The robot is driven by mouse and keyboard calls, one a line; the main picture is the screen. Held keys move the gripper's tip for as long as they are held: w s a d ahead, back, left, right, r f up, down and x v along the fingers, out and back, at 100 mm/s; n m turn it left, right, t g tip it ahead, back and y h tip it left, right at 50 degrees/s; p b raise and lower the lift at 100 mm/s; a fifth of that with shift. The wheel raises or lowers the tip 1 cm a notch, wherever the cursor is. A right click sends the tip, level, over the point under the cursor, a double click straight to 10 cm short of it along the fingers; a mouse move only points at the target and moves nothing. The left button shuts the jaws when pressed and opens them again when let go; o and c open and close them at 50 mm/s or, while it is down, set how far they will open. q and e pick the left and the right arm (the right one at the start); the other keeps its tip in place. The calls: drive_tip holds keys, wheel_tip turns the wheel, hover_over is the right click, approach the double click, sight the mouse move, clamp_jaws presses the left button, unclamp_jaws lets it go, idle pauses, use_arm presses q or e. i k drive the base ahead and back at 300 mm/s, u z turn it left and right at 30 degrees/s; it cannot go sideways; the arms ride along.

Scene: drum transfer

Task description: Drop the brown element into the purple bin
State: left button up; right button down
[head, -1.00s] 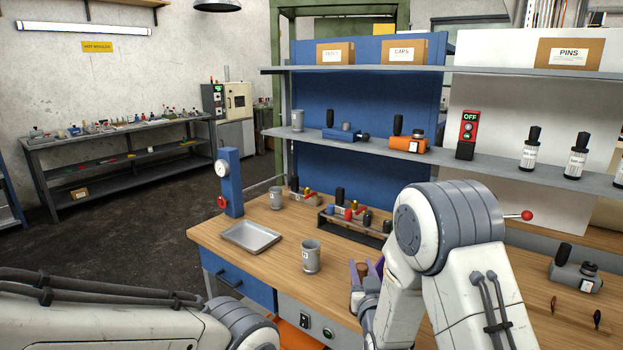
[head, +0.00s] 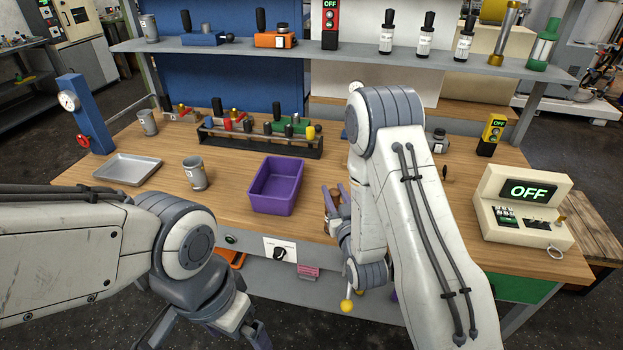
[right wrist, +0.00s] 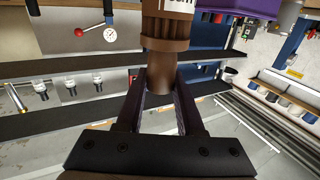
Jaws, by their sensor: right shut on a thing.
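The purple bin (head: 288,206) stands empty on the wooden bench, left of my right gripper in the head view. Part of it also shows at the top of the right wrist view (right wrist: 245,8). My right gripper (head: 334,202) is shut on the brown element (right wrist: 166,38), a ribbed brown cylinder with a pale label. The element (head: 328,203) shows only partly in the head view, between the fingers, beside the bin's right side and not over it. My left gripper (head: 212,342) hangs low at the bottom of the head view, its fingers apart and empty.
A grey metal cup (head: 195,173) and a shallow metal tray (head: 127,169) stand left of the bin. A black rack (head: 260,139) of coloured parts lies behind it. A cream control box (head: 523,215) reading OFF is at the right. A shelf (head: 350,62) spans the back.

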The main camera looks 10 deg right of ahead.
sight(284, 192)
drive_tip(key=z, duration=2.7)
drive_tip(key=k, duration=1.35)
drive_tip(key=u, duration=1.85)
drive_tip(key=i, duration=1)
